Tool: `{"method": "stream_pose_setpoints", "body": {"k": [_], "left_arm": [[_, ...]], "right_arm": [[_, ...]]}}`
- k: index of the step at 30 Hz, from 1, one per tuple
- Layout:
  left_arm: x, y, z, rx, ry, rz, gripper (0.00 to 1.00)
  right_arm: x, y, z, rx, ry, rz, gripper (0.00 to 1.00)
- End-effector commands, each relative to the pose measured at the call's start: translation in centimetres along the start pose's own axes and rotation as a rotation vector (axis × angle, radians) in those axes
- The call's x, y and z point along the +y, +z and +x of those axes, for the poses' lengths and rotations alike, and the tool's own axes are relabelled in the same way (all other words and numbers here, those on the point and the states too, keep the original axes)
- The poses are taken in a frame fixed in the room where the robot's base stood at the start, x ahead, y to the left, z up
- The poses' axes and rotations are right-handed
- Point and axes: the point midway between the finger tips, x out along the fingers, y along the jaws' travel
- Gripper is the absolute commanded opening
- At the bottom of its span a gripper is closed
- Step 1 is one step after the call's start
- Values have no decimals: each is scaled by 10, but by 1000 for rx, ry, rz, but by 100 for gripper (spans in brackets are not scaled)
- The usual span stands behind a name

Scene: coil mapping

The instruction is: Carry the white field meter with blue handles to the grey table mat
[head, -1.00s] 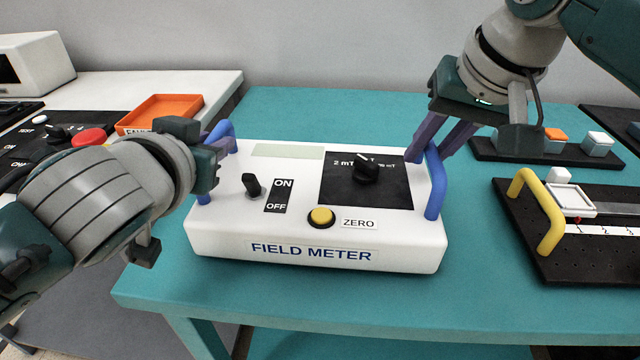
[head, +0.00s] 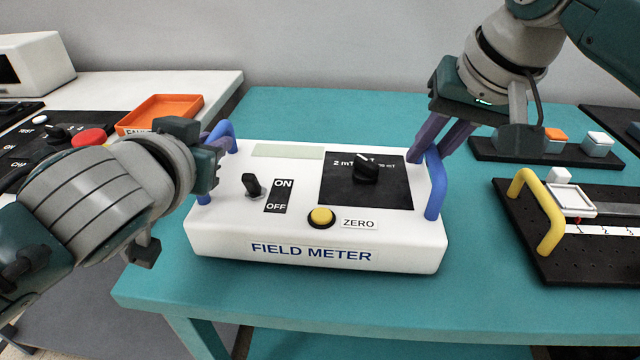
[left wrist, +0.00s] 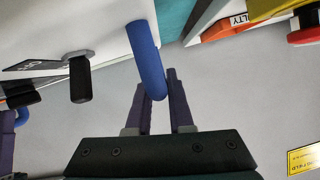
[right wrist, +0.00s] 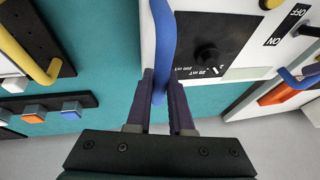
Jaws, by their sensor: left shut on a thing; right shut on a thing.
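The white field meter (head: 215,235) with blue handles is level over the teal table, its label facing me. I cannot tell whether its underside touches the tabletop. My left gripper (head: 215,142) is shut on the left blue handle (head: 203,198), which also shows between the fingers in the left wrist view (left wrist: 146,60). My right gripper (head: 432,150) is shut on the right blue handle (head: 436,190), seen between the fingers in the right wrist view (right wrist: 160,40). I cannot make out a grey mat in these frames.
A black board with a yellow handle (head: 550,240) lies close to the right of the meter. Behind it is a black strip (head: 510,150) with orange and white buttons. At left, a white table (head: 215,85) holds an orange tray (head: 165,108) and a red button (head: 88,137).

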Motion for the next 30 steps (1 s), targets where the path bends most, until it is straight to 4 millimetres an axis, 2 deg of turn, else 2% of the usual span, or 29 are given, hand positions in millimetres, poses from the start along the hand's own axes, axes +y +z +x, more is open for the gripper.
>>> {"method": "stream_pose_setpoints", "body": {"k": [19,30], "left_arm": [[-1,-5,-1,6,0,0,0],[-7,-33,-13,6,0,0,0]], "right_arm": [[-1,-3,-4,5,-1,0,0],[-7,-14,-32,5,-1,0,0]]}}
